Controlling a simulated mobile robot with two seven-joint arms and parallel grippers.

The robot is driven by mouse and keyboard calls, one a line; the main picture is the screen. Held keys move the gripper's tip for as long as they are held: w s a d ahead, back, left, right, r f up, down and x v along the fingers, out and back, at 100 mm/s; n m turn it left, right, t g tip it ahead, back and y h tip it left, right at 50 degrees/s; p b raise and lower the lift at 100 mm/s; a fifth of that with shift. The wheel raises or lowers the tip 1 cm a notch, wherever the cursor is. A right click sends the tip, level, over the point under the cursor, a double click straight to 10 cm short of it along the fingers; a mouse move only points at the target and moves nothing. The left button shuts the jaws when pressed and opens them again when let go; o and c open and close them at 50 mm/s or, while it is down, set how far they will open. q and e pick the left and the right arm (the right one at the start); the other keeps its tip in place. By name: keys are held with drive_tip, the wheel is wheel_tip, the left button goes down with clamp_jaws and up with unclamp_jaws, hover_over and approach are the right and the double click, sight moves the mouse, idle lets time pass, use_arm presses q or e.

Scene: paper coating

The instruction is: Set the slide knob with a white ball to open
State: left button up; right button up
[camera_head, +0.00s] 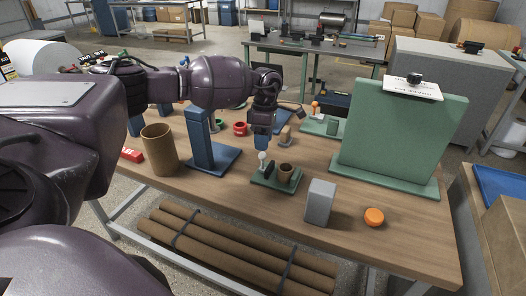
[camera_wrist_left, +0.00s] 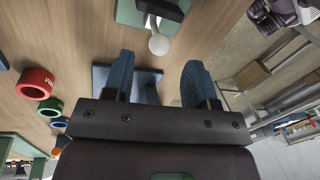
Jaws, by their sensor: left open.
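The slide knob's white ball (camera_head: 262,155) stands up from a small green base (camera_head: 265,182) near the front middle of the table. A dark round part and a small brown cup (camera_head: 286,173) sit beside it on that base. My left gripper (camera_head: 261,143) points down just above the ball, with blue fingers. In the left wrist view the white ball (camera_wrist_left: 159,45) lies just beyond the gap between the spread fingers of the gripper (camera_wrist_left: 158,72). Nothing is between the fingers. I cannot tell which end of its slide the knob is at.
A blue stand (camera_head: 203,145) and brown cylinder (camera_head: 159,150) are left of the base. A grey block (camera_head: 319,203) and orange disc (camera_head: 374,217) are to the right. A tall green panel (camera_head: 400,135) stands behind. Red (camera_wrist_left: 35,84) and green rings lie at left in the wrist view.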

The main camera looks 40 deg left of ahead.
use_arm(q)
drive_tip(key=shift+w+a+r, duration=0.1)
drive_tip(key=shift+w+r, duration=0.05)
drive_tip(key=shift+r, duration=0.75)
drive_tip(key=shift+w+a+r, duration=0.1)
drive_tip(key=shift+w+r, duration=0.1)
drive_tip(key=shift+r, duration=0.7)
drive_tip(key=shift+w+r, duration=0.15)
drive_tip(key=shift+r, duration=0.75)
